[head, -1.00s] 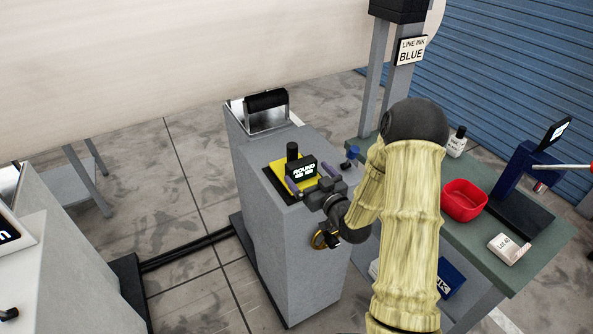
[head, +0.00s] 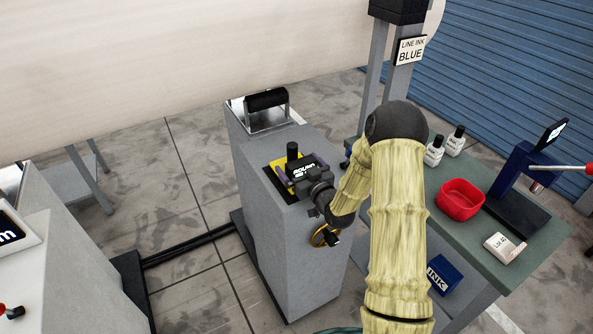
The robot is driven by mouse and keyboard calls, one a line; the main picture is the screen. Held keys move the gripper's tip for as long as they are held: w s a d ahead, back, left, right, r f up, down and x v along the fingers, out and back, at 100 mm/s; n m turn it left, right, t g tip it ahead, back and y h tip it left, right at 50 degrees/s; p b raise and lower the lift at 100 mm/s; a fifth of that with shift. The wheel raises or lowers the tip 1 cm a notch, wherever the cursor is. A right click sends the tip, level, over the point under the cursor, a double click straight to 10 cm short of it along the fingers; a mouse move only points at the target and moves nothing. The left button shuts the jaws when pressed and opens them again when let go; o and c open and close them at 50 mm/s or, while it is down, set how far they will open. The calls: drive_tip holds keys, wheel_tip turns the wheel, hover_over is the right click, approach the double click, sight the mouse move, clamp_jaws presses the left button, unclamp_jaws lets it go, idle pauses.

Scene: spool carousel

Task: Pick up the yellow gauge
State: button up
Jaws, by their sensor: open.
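The yellow gauge (head: 279,161) lies on a dark pad on top of the grey pedestal (head: 305,228). It has an upright black knob and a black display block with white lettering, partly hidden by my wrist. My gripper (head: 301,166) is open and low over the gauge. Its two purplish fingers reach along the left and right sides of the display block. I cannot tell whether they touch it.
A metal tray with a black roller (head: 267,99) sits behind the gauge. A yellow handwheel (head: 323,236) is on the pedestal's side. To the right, a green table (head: 477,237) holds a red bowl (head: 460,200), white bottles (head: 434,151) and a blue press (head: 524,172).

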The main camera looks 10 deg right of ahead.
sight(299, 159)
drive_tip(key=c, duration=1.4)
drive_tip(key=shift+r, duration=0.1)
wheel_tip(299, 159, up, 10)
drive_tip(key=shift+b, duration=0.55)
